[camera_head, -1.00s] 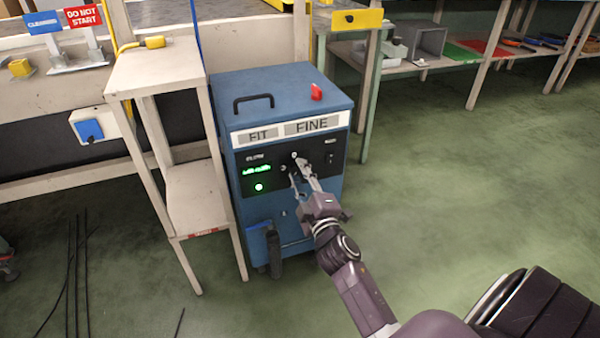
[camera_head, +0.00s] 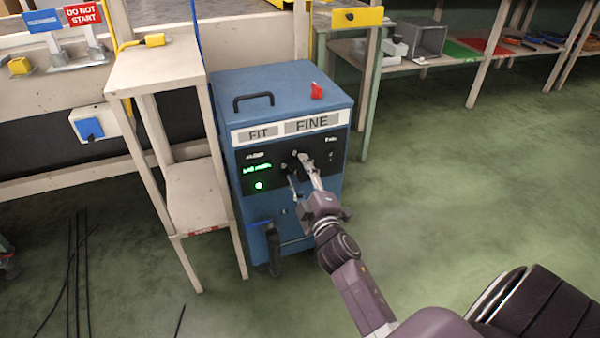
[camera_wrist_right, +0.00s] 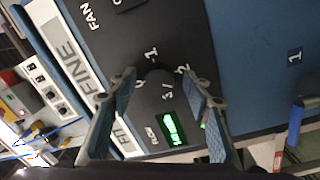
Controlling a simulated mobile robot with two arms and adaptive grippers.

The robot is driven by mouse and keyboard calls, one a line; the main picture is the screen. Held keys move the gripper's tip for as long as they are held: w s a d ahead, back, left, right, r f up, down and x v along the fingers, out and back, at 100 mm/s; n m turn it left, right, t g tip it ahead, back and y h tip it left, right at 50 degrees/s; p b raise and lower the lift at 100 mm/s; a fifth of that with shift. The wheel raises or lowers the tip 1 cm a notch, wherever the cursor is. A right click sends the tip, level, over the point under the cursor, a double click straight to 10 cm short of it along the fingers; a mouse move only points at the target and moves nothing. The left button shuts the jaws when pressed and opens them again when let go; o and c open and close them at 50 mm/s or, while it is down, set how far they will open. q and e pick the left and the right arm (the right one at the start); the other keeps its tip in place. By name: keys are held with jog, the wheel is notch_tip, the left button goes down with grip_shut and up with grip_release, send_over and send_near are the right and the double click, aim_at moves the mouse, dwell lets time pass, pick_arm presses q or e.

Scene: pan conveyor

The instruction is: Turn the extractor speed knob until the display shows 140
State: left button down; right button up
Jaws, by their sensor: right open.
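The extractor is a blue cabinet (camera_head: 238,204) with a black front panel and FIT and FINE labels. Its green display (camera_head: 257,169) is lit at the panel's left, with digits too blurred to read; it also shows in the right wrist view (camera_wrist_right: 171,128). A dark round knob (camera_wrist_right: 158,76) shows in the right wrist view, with numerals around it. My right gripper (camera_head: 296,169) is at the panel. In the right wrist view its open fingers (camera_wrist_right: 157,84) stand on either side of the knob; I cannot tell whether they touch it. My left gripper is out of view.
A beige stand (camera_head: 165,72) stands close at the extractor's left. A black handle (camera_head: 253,101) and a red part (camera_head: 317,91) are on the extractor's top. A shelf with trays is at the back right. The green floor (camera_head: 450,190) to the right is clear.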

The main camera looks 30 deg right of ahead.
jog(key=v, duration=1.2)
